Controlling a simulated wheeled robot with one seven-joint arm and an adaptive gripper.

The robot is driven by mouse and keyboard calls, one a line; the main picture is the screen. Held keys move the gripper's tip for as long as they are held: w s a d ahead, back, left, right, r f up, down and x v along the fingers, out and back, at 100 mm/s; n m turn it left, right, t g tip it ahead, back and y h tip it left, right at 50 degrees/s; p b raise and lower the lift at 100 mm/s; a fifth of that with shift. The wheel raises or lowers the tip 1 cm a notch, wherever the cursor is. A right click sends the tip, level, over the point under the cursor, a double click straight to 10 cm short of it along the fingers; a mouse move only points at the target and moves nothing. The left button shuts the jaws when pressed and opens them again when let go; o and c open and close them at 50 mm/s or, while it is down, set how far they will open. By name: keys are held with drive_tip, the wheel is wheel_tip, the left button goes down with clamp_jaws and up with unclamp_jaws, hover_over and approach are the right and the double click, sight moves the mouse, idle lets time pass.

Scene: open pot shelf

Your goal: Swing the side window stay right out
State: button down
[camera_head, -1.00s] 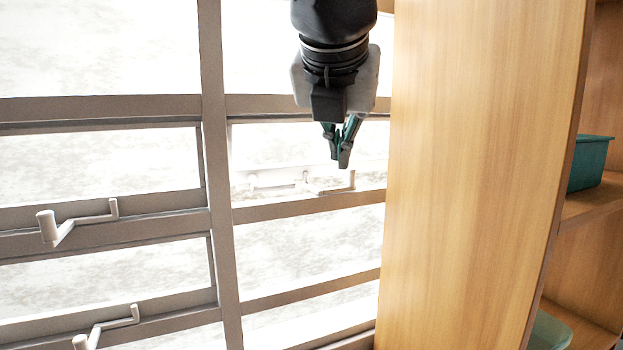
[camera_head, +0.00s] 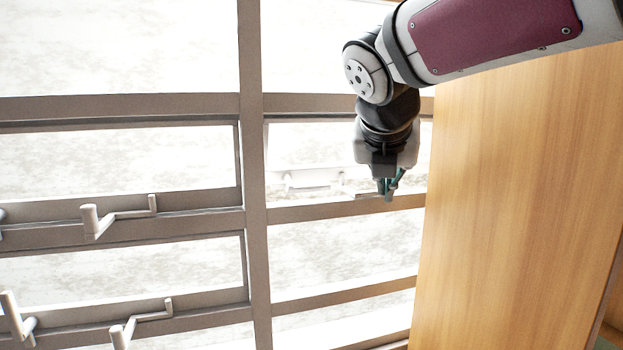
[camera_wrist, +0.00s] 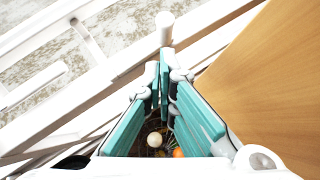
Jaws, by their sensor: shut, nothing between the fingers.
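The side window stay (camera_head: 345,187) is a thin pale bar on the lower frame of the right-hand window, beside the wooden panel. In the head view its right end is hidden behind my gripper (camera_head: 388,192). My gripper points down at that end, fingers shut and empty. In the wrist view a white upright peg (camera_wrist: 165,28) stands just beyond the shut teal fingertips (camera_wrist: 163,72). It looks close to them, but I cannot tell whether they touch.
The wooden panel (camera_head: 520,210) rises close on the right of my gripper. Similar stays with pegs (camera_head: 120,215) (camera_head: 140,322) sit on the left windows. A grey upright post (camera_head: 254,170) divides the windows. Open room lies in front of the left windows.

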drive_tip(key=shift+w+d, duration=0.15)
drive_tip(key=shift+w, duration=0.25)
drive_tip(key=shift+w, duration=0.1)
drive_tip(key=shift+w+d+r+p, duration=0.1)
drive_tip(key=shift+w+d+p, duration=0.1)
drive_tip(key=shift+w+p, duration=0.5)
drive_tip(key=shift+s, duration=0.2)
